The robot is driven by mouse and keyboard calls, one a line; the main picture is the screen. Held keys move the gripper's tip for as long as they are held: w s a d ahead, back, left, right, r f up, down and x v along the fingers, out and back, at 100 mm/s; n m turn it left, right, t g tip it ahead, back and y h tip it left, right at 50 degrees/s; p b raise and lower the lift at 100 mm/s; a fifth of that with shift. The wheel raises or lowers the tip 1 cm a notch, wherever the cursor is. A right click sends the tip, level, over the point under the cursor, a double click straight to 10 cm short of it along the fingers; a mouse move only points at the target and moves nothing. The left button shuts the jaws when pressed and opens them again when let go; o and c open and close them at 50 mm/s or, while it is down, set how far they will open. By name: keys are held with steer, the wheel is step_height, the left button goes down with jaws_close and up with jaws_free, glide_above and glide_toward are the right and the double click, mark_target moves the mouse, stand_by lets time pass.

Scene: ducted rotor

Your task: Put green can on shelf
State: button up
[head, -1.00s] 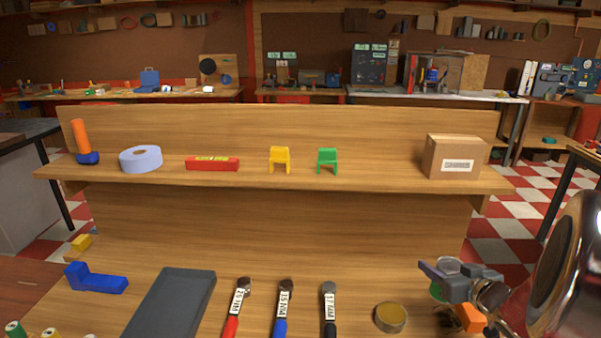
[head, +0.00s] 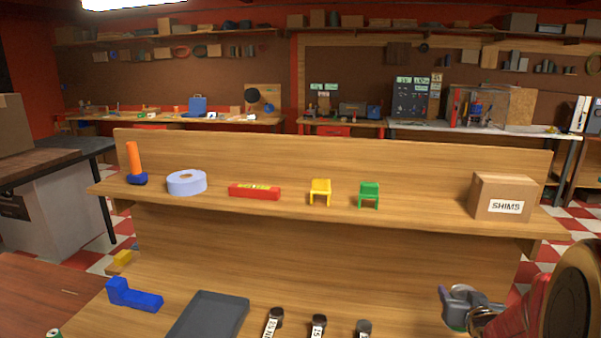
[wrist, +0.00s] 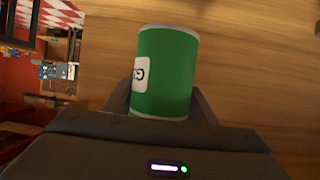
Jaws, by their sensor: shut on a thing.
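The green can (wrist: 165,70) fills the middle of the wrist view, with a white label at its left side. My gripper (wrist: 160,95) is shut on it, one finger on each side. In the head view my gripper (head: 458,306) is at the lower right, in front of the bench, and mostly hides the can; only a small green edge (head: 457,328) shows beneath it. The shelf (head: 330,212) runs across the middle of the head view, above and to the left of my gripper.
On the shelf stand an orange-handled tool (head: 135,162), tape roll (head: 187,182), red level (head: 254,192), yellow chair (head: 320,192), green chair (head: 369,195) and shims box (head: 503,196). Shelf space is free between green chair and box. Below lie a tray (head: 208,316) and blue bracket (head: 134,296).

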steer(key=w+a+f+n+y, duration=0.1)
steer(key=w+a+y, duration=0.1)
steer(key=a, duration=1.2)
steer(key=w+a+f+n+y, duration=0.2)
steer(key=w+a, duration=0.3)
steer(key=a, duration=1)
steer(key=shift+a+n+t, duration=0.2)
steer(key=shift+n+t, duration=0.1)
steer(key=shift+t, duration=0.1)
